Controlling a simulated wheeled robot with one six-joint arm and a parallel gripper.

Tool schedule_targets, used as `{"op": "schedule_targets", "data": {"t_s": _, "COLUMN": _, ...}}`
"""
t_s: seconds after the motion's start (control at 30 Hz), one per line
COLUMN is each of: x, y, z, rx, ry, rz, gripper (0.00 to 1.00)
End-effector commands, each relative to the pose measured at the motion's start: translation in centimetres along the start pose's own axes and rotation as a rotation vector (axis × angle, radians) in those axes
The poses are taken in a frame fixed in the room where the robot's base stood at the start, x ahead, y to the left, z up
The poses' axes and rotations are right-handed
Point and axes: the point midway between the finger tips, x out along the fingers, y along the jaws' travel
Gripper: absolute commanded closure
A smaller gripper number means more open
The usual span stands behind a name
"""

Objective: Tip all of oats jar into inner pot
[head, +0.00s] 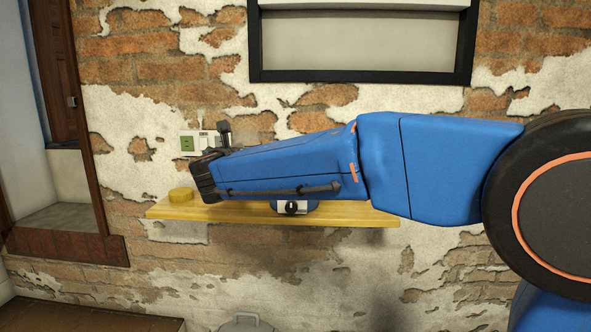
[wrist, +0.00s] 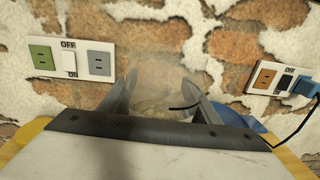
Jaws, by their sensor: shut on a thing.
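My gripper (wrist: 163,98) is shut on a clear, see-through jar (wrist: 165,80), taken to be the oats jar, in the wrist view. Pale beige contents show faintly low between the fingers. The jar's base is hidden by the gripper body. In the head view my blue arm reaches left over the shelf, and its dark wrist end hides the jar and fingertips. A blue appliance with a white panel and black knob (head: 293,207) sits on the shelf, mostly hidden under my arm. I cannot make out the inner pot in either view.
A yellow wooden shelf (head: 345,216) runs along the brick wall. A round yellow object (head: 180,194) lies at its left end. Wall sockets (head: 188,143) are above it. At right in the wrist view, a blue plug (wrist: 306,88) with a black cable sits in another socket plate.

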Motion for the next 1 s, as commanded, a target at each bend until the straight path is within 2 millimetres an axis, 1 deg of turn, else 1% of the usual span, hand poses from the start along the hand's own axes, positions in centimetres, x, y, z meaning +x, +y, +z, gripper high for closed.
{"op": "schedule_targets", "data": {"t_s": 0.27, "x": 0.2, "y": -0.4, "z": 0.2, "rx": 0.082, "ry": 0.045, "rz": 0.000, "gripper": 0.66}}
{"op": "schedule_targets", "data": {"t_s": 1.0, "x": 1.1, "y": -1.9, "z": 0.1, "rx": 0.404, "ry": 0.231, "rz": 0.000, "gripper": 0.66}}
